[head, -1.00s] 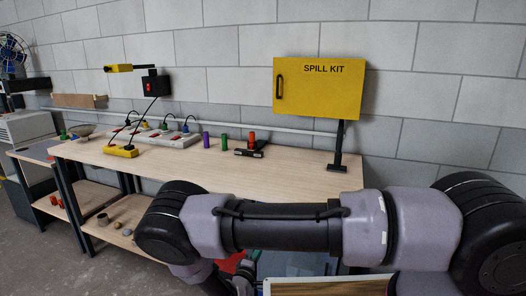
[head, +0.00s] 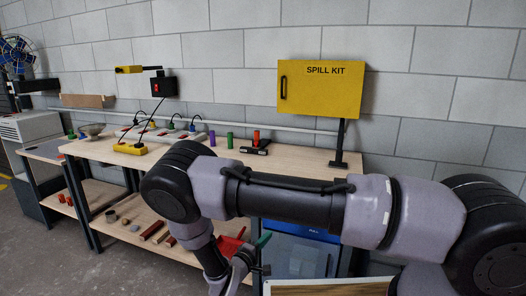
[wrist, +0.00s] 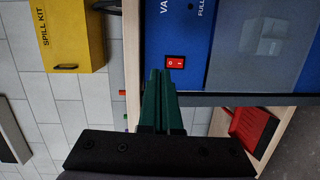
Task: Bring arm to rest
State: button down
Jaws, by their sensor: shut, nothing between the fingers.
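My gripper shows in the head view (head: 263,240) at the lower middle, in front of the bench and partly behind my own forearm. In the wrist view its two green fingers (wrist: 165,75) lie together, shut with nothing between them. My arm is bent across the lower right of the head view. The fingertips point toward a blue machine with a red switch (wrist: 175,62); I cannot tell how far apart they are.
A wooden workbench (head: 300,160) carries a power strip and small coloured items. A yellow spill kit box (head: 320,90) stands on a post behind. A red dustpan (wrist: 252,130) shows right in the wrist view. The floor at left (head: 50,260) is clear.

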jog(key=s+d+r+m+g+y, duration=0.1)
jog(key=d+r+m+g, duration=0.6)
jog(key=r, duration=0.7)
jog(key=s+d+r+m+g, duration=0.1)
jog(key=d+r+m+g, duration=0.3)
jog(key=d+r+g, duration=0.65)
jog(key=s+d+r+m+t+y, duration=0.1)
jog(key=s+d+r+t+y, duration=0.1)
jog(key=s+r, duration=0.3)
jog(key=s+d+r+m+t+y, duration=0.2)
jog(key=s+r+t+y, duration=0.2)
jog(key=r, duration=0.8)
jog(key=s+d+r+m+t+y, duration=0.1)
jog(key=s+d+r+t+y, duration=0.1)
jog(key=s+r, duration=0.5)
notch_tip(320, 180, up, 2)
jog(key=shift+s+r+m+t+y, duration=0.1)
jog(key=shift+s+m+t+y, duration=0.25)
jog(key=shift+t+y, duration=0.6)
